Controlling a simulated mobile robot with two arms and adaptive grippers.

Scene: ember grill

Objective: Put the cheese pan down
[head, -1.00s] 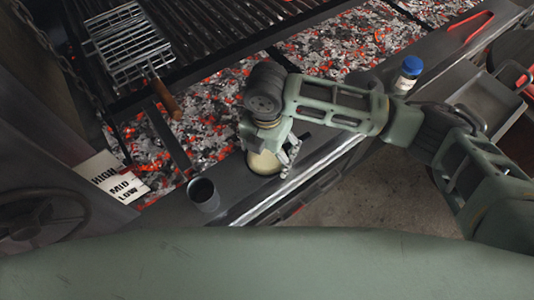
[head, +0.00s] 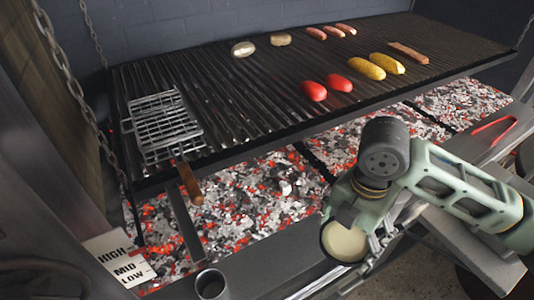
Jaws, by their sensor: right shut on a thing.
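The cheese pan (head: 325,250) is a small round dark pan with pale cream cheese (head: 345,242) filling it. It is at the lower middle of the head view, over the grey front ledge (head: 268,270). My right gripper (head: 374,243) is at the pan's right side and shut on it; the wrist hides part of the grip. The pan looks roughly level. I cannot tell whether its base touches the ledge. My left gripper is not in view.
Glowing coals (head: 260,195) lie behind the ledge, under the grill grate (head: 260,90) with peppers, corn and sausages. A wire basket (head: 160,128) with a wooden handle rests at the grate's left. A dark cup (head: 210,284) stands left on the ledge; red tongs (head: 495,128) lie right.

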